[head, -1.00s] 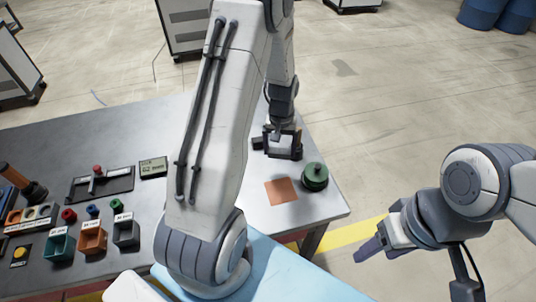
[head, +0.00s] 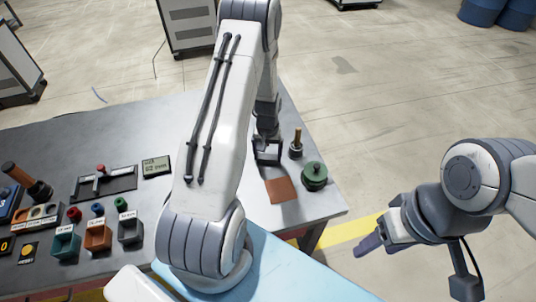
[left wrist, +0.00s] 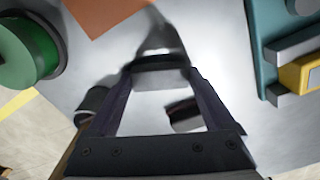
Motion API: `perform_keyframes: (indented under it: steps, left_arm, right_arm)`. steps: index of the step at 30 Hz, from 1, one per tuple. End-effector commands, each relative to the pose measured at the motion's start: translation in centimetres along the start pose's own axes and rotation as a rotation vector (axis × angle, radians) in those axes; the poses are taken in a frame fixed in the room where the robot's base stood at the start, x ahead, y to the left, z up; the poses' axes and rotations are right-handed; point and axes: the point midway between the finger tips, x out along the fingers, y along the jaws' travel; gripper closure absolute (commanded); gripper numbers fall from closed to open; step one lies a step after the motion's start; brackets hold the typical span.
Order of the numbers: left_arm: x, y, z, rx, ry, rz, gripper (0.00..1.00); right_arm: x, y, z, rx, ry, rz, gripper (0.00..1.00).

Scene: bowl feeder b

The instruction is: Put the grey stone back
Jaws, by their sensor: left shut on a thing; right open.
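My left gripper (head: 267,153) is over the far right part of the table, its jaws shut on a grey block. In the left wrist view the block, which looks like the grey stone (left wrist: 161,77), sits between the two fingertips (left wrist: 162,72). A dark blurred patch on the shiny table top lies just beyond it; I cannot tell whether the stone touches the table. A small dark piece (left wrist: 184,114) shows between the fingers. My right gripper (head: 370,243) is open and empty, off the table's right side.
A copper-coloured square (head: 281,190), a green spool (head: 314,178) and a wooden-handled tool (head: 296,146) are near my left gripper. A teal fixture with a yellow part (left wrist: 302,73) shows in the wrist view. Small bins (head: 98,237) and a display (head: 156,166) stand at left.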

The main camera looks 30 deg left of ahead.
Motion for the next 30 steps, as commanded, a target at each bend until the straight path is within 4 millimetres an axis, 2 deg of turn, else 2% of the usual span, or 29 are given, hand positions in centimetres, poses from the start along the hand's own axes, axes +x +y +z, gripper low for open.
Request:
perform_keyframes:
  steps: [2, 3, 14, 17, 24, 30]
  left_arm:
    - [0.4, 0.0, 0.0, 0.000, 0.000, 0.000, 0.65]
    - [0.2, 0.0, 0.0, 0.000, 0.000, 0.000, 0.00]
    - [-0.5, 0.0, 0.0, 0.000, 0.001, 0.000, 0.00]
    - [-1.8, 0.0, -0.1, 0.000, 0.004, 0.000, 0.00]
    - [-7.0, 0.0, -0.1, -0.001, 0.007, 0.001, 0.00]
    - [-10.5, 0.0, -0.1, -0.001, 0.004, 0.000, 0.00]
  right_arm:
    - [0.3, 0.0, 0.0, 0.000, 0.000, 0.000, 0.40]
    - [0.2, 0.0, 0.0, 0.000, 0.000, 0.000, 0.40]
    - [0.1, 0.0, 0.0, 0.000, 0.000, 0.000, 0.40]
    - [0.5, 0.0, 0.0, 0.000, 0.000, 0.000, 0.40]
    - [1.6, 0.1, 0.1, -0.001, 0.000, 0.000, 0.40]
    - [2.1, 0.1, 0.1, -0.001, 0.000, 0.000, 0.40]
